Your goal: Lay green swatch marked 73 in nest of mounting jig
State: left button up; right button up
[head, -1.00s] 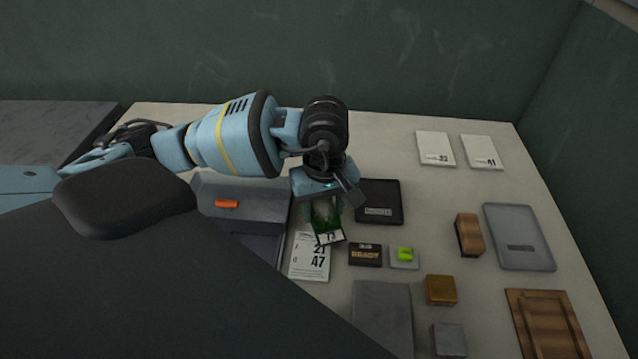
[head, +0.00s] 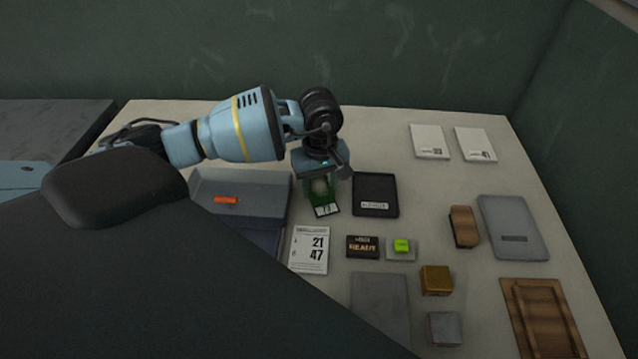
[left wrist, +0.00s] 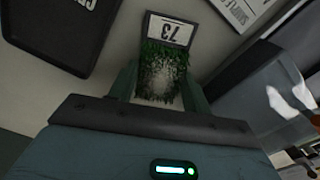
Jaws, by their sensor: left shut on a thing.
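The green swatch (head: 323,204), with a white label, is in my left gripper (head: 320,186). In the left wrist view the swatch (left wrist: 163,72) hangs between the two fingers of the gripper (left wrist: 158,88), and its label reads 73. The fingers are shut on its near end; the label end sticks out. In the head view it is between the grey box and the black tray, above the printed card. A wooden board with a raised frame (head: 547,318) lies at the lower right; I cannot tell for sure that it is the mounting jig. My right gripper is out of view.
A black tray (head: 376,207) lies right of the swatch, a grey box with an orange latch (head: 240,188) left. Two white cards (head: 429,141) lie at the back.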

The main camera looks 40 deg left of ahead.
aim_at(320, 187)
pick_arm(q)
jog(key=shift+f, duration=0.15)
jog(key=shift+f, duration=0.1)
jog(key=shift+f, duration=0.15)
jog(key=o, duration=0.9)
jog(key=shift+r, duration=0.2)
jog(key=shift+o, duration=0.3)
notch_tip(320, 187, up, 12)
